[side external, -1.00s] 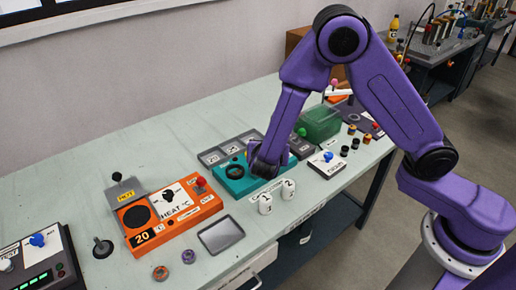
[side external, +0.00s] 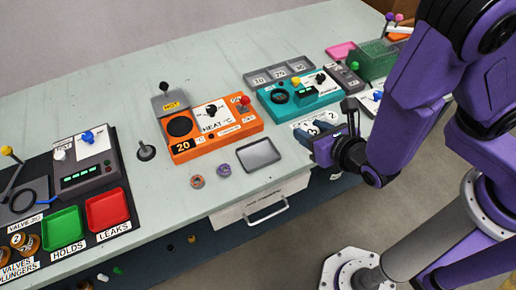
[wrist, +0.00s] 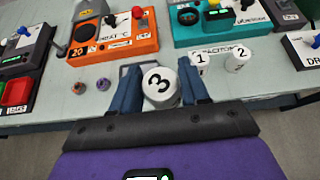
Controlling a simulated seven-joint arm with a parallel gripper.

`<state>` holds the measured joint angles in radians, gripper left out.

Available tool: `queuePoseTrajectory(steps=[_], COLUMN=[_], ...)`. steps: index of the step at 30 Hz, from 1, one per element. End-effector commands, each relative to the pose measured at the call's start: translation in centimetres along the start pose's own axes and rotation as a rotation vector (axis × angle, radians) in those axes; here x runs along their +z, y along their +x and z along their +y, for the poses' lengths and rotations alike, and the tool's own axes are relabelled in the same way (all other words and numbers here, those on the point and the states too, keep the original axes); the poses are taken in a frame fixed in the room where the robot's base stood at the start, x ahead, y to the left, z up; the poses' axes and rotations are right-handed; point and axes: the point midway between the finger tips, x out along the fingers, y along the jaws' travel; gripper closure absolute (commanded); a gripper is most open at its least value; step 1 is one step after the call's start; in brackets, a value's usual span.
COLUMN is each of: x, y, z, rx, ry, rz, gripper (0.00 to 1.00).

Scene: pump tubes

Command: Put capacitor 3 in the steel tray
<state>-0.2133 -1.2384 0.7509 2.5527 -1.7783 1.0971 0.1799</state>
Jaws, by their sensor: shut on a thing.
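Capacitor 3, a white cylinder with a black 3 on its top (wrist: 160,84), is between the two blue fingers of my gripper (wrist: 162,96) in the wrist view. My gripper is shut on it. In the side external view my gripper (side external: 322,142) is at the bench's front edge, right of the steel tray (side external: 259,154). White numbered tops show around the fingers there, partly hidden. The steel tray is a shallow grey rectangle with nothing in it. In the wrist view its rim (wrist: 124,70) shows behind capacitor 3, which hides much of it.
White capacitors 1 (wrist: 201,62) and 2 (wrist: 237,61) stand right of my gripper. The orange heater unit (side external: 215,130) and teal unit (side external: 300,95) stand behind. Two small rings (side external: 223,170) lie left of the tray. A drawer handle (side external: 267,211) juts out below.

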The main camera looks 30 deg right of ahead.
Motion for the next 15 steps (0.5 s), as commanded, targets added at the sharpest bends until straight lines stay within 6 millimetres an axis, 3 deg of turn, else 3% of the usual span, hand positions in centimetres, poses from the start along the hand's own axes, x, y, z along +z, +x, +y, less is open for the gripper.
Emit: queuePoseTrajectory(steps=[8, 15], x=[0.0, 0.1], y=[1.8, 6.8], z=[1.0, 4.0], rx=[-0.004, -0.006], ry=[0.002, 0.007], rz=[0.0, -0.001], gripper=[0.87, 0.87])
